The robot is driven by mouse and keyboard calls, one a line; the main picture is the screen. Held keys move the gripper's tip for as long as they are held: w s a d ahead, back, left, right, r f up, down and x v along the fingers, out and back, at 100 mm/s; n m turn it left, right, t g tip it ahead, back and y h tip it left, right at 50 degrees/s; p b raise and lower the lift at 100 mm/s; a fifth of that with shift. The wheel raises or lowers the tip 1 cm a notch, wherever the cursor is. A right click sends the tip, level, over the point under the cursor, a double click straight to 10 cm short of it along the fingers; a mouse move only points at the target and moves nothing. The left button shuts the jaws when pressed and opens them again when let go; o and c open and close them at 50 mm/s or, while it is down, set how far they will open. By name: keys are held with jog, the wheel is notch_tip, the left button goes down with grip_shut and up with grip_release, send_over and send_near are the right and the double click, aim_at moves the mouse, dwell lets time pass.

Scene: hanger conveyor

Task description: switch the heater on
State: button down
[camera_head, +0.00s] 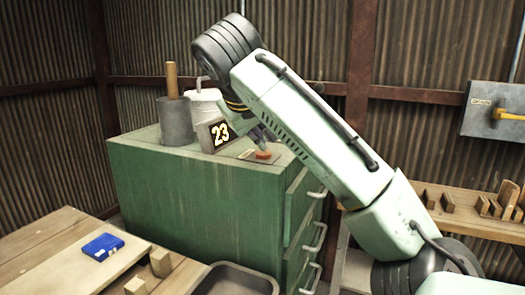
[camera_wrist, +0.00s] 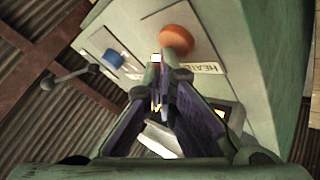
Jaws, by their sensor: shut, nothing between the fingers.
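An orange knob (camera_head: 263,154) sits on top of the green cabinet (camera_head: 195,195) in the head view. In the wrist view the orange knob (camera_wrist: 177,38) is large, with a label reading "HEATER" (camera_wrist: 199,68) beside it. My gripper (camera_wrist: 163,62) is shut and empty, its fingertips right at the knob's near edge in the wrist view; I cannot tell whether they touch it. In the head view my gripper (camera_head: 270,138) is just above the knob and partly hidden by my arm. The knob's on or off position cannot be read.
A display reading "23" (camera_head: 220,134), a grey cylinder (camera_head: 175,121) with a wooden handle and a white container (camera_head: 205,103) stand by the gripper. A blue knob (camera_wrist: 115,60) and a lever (camera_wrist: 62,78) show in the wrist view. A blue item (camera_head: 103,246) lies on the bench.

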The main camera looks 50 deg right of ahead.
aim_at(259, 153)
jog(key=shift+r+p, duration=2.4)
jog(key=shift+r, duration=0.65)
